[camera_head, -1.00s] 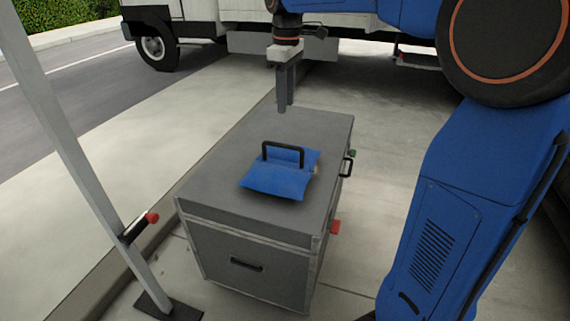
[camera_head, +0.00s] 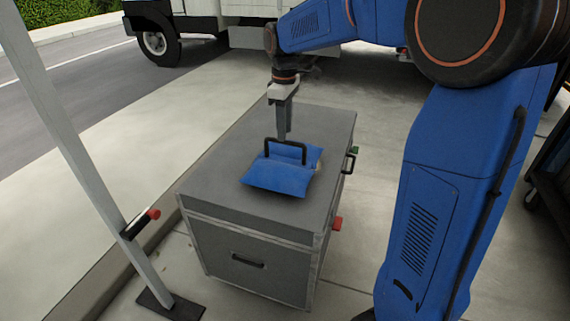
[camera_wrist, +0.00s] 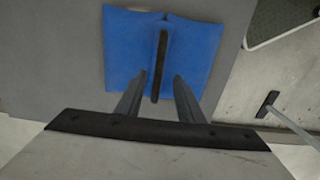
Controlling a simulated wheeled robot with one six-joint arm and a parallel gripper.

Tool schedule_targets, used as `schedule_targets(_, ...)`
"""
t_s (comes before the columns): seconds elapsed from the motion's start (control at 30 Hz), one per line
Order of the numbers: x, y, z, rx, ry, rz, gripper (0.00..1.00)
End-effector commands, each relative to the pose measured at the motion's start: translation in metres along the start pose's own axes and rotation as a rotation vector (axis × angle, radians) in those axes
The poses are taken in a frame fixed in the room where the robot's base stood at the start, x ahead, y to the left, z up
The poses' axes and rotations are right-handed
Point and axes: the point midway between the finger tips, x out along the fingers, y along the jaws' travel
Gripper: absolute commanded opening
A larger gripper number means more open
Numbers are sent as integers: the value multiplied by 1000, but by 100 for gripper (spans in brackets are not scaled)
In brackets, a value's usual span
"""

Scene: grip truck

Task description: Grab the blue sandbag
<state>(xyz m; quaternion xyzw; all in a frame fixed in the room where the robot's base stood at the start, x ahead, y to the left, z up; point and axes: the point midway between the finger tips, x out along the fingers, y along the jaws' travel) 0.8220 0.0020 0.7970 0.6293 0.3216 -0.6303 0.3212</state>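The blue sandbag (camera_head: 278,178) lies on top of a grey case (camera_head: 212,183), with a black handle (camera_head: 285,147) standing up from its middle. My gripper (camera_head: 284,136) points down just above and behind the handle in the head view. In the wrist view the sandbag (camera_wrist: 122,45) fills the upper middle, and its handle (camera_wrist: 162,58) runs lengthwise between the two fingers of my gripper (camera_wrist: 159,88). The fingers are apart, one on each side of the handle's line. I cannot tell how far above the handle the fingertips are.
A white stand (camera_head: 90,170) with a red-tipped knob (camera_head: 153,214) rises to the left of the case. A truck (camera_head: 165,30) is parked behind on the road. A dark cart (camera_head: 550,170) is at the right edge. The case top around the sandbag is clear.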

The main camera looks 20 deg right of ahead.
Motion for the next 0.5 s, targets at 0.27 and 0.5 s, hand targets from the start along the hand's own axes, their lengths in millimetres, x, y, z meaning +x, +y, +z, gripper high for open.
schedule_targets(0.27,19,1,1,0,-1,-1,34)
schedule_targets(0.5,50,3,1,0,-1,-1,34)
